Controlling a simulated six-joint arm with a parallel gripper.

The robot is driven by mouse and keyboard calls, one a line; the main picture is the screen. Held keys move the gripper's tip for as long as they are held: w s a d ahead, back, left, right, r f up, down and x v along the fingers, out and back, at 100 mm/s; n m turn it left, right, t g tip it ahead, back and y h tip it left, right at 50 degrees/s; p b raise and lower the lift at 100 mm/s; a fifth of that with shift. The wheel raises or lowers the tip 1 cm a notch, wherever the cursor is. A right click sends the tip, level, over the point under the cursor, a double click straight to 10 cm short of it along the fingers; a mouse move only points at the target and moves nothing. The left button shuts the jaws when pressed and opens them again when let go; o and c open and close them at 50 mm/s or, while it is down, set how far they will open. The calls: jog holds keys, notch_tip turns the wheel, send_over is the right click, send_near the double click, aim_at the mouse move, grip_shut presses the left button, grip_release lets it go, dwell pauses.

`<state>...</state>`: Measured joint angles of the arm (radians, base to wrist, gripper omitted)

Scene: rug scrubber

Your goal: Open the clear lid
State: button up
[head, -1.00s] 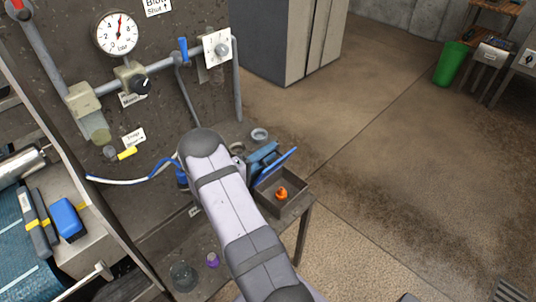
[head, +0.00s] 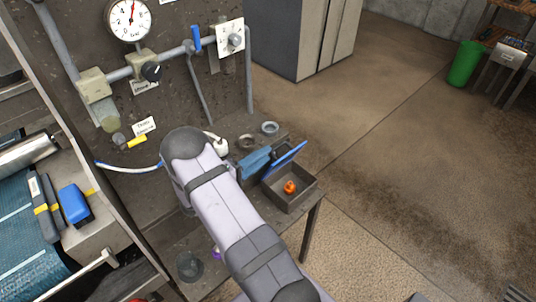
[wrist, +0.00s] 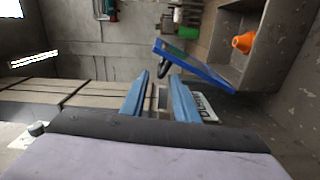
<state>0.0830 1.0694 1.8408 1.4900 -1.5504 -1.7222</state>
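A flat blue-edged panel (head: 287,160), likely the lid, stands tilted up at the left edge of an open grey box (head: 292,203). An orange object (head: 290,187) sits inside the box. My gripper (head: 256,162) has blue fingers and is just left of the panel. In the wrist view the fingers (wrist: 161,88) are apart with nothing held between them.
Two rings (head: 269,128) lie on the bench behind my gripper. A clear jar-like vessel (head: 188,266) stands near the bench front. A wall pipe with a gauge (head: 130,18) and valves runs at upper left. A grey cabinet (head: 300,40) stands behind. Floor right of the bench is free.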

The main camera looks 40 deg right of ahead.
jog(key=shift+a, duration=0.1)
jog(key=shift+r, duration=0.1)
grip_shut()
notch_tip(320, 180, up, 8)
jog(key=a+t+y+p, duration=0.1)
jog(key=t+y+p, duration=0.1)
jog(key=p, duration=0.4)
jog(key=s+d+f+m+y+p, duration=0.1)
jog(key=s+d+m+y+p, duration=0.25)
jog(key=d+m, duration=0.35)
jog(key=s+d+m+y+p, duration=0.2)
jog(key=d+m+y, duration=0.3)
jog(key=d, duration=0.4)
jog(key=s+a+r+m+t+y, duration=0.2)
jog(key=s+a+m+t+y, duration=0.2)
jog(key=a+m+t+y, duration=0.1)
jog(key=a+t+y, duration=0.1)
jog(key=a+y, duration=0.1)
jog(key=a, duration=0.1)
jog(key=shift+s+a+r, duration=0.15)
jog(key=shift+s+r, duration=0.2)
jog(key=shift+s, duration=0.05)
